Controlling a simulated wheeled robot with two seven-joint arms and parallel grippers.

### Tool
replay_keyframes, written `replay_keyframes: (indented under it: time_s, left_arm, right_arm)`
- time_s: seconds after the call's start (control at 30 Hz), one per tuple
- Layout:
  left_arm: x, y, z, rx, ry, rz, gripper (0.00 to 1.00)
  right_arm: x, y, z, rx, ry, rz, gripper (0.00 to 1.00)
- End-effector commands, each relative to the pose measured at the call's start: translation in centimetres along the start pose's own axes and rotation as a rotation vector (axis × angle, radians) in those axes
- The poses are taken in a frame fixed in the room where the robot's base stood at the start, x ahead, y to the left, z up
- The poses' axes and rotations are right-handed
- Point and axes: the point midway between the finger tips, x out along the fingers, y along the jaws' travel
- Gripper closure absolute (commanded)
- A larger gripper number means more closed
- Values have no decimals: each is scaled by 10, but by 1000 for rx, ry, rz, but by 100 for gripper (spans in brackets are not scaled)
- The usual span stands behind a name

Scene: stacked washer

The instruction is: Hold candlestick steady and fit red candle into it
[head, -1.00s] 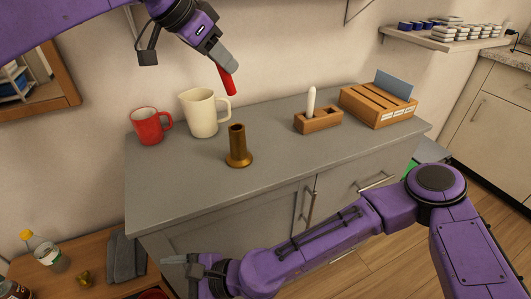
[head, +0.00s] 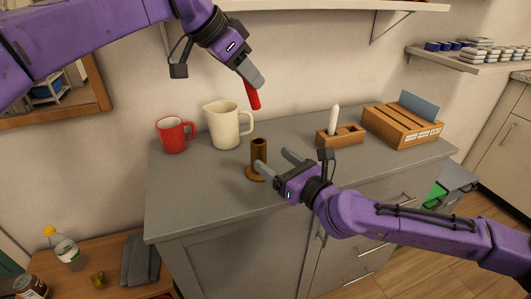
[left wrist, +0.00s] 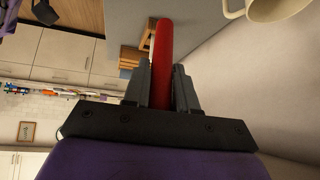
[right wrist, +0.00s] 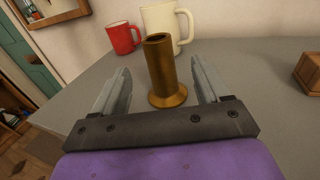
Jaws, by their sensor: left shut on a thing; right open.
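The brass candlestick (head: 259,150) stands upright on the grey counter, with its hollow top open; it also shows in the right wrist view (right wrist: 160,70). My left gripper (head: 254,82) is shut on the red candle (head: 254,99) and holds it in the air above and behind the candlestick, tilted slightly. The candle sticks out between the fingers in the left wrist view (left wrist: 161,60). My right gripper (head: 277,162) is open at counter height in front of the candlestick. In the right wrist view its fingers (right wrist: 160,85) point towards the candlestick, one on each side, apparently not touching it.
A red mug (head: 173,136) and a cream jug (head: 223,125) stand behind and left of the candlestick. A wooden block holding a white candle (head: 334,120) and a slotted wooden box (head: 398,126) stand to the right. The counter's left front (head: 190,205) is clear.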

Motion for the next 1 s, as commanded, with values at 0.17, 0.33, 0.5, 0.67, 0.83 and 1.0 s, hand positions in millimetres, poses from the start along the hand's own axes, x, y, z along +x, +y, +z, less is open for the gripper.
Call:
replay_keyframes:
  time_s: [0.17, 0.33, 0.5, 0.67, 0.83, 1.0]
  left_arm:
    - [0, 0, 0, 0, 0, 0, 100]
    - [0, 0, 0, 0, 0, 0, 100]
    - [0, 0, 0, 0, 0, 0, 100]
    - [0, 0, 0, 0, 0, 0, 100]
    - [0, 0, 0, 0, 0, 0, 100]
    - [0, 0, 0, 0, 0, 0, 100]
  right_arm:
    - [44, 1, 0, 1, 0, 2, 25]
    - [75, 1, 0, -1, -1, 2, 25]
    - [89, 1, 0, -1, 0, 2, 25]
    - [91, 1, 0, -1, 0, 2, 25]
    - [90, 1, 0, -1, 0, 2, 44]
    - [90, 1, 0, -1, 0, 2, 86]
